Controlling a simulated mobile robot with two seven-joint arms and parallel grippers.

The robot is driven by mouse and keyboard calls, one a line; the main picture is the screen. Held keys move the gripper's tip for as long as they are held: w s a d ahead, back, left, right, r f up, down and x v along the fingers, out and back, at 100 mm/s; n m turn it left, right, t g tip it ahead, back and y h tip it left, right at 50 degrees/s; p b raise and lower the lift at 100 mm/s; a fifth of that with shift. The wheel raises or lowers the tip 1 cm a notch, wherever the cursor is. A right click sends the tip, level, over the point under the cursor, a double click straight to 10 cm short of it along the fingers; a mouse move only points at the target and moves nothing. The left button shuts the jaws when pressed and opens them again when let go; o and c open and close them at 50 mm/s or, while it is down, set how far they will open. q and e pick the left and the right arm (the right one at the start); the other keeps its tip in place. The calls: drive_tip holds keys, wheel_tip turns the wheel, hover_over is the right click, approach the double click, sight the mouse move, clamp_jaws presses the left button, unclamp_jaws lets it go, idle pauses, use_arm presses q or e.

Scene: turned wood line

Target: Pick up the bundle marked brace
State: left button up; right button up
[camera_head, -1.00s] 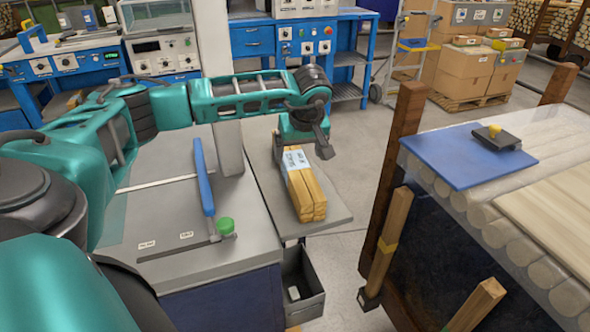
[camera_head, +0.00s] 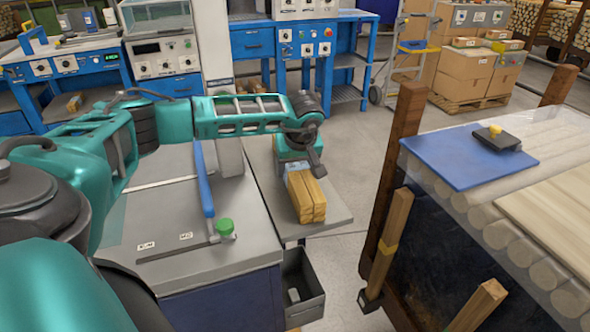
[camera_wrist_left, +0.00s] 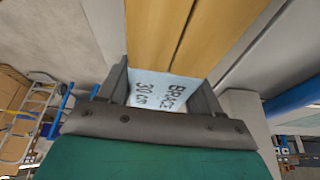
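The wood bundle (camera_head: 306,196) lies on a grey side shelf in the head view, its near end toward me. In the left wrist view its pale label (camera_wrist_left: 160,91) reads "BRACE 30 cm", and its yellow-brown sticks (camera_wrist_left: 180,35) run away from the gripper. My left gripper (camera_head: 299,167) is down at the bundle's far, labelled end. In the wrist view the fingers of my left gripper (camera_wrist_left: 163,92) stand on both sides of the label, with no clear gap; whether they press on it cannot be told. My right gripper is out of view.
The grey shelf (camera_head: 335,212) has bare room right of the bundle. A bench with a blue bar (camera_head: 204,185) and green knob (camera_head: 224,227) is to the left. A dark open bin (camera_head: 313,302) is below. A post-framed log stack with a blue mat (camera_head: 460,162) stands right.

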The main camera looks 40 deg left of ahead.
use_arm(q)
drive_tip(key=c, duration=0.9)
drive_tip(key=shift+c, duration=0.2)
drive_tip(key=shift+r, duration=0.2)
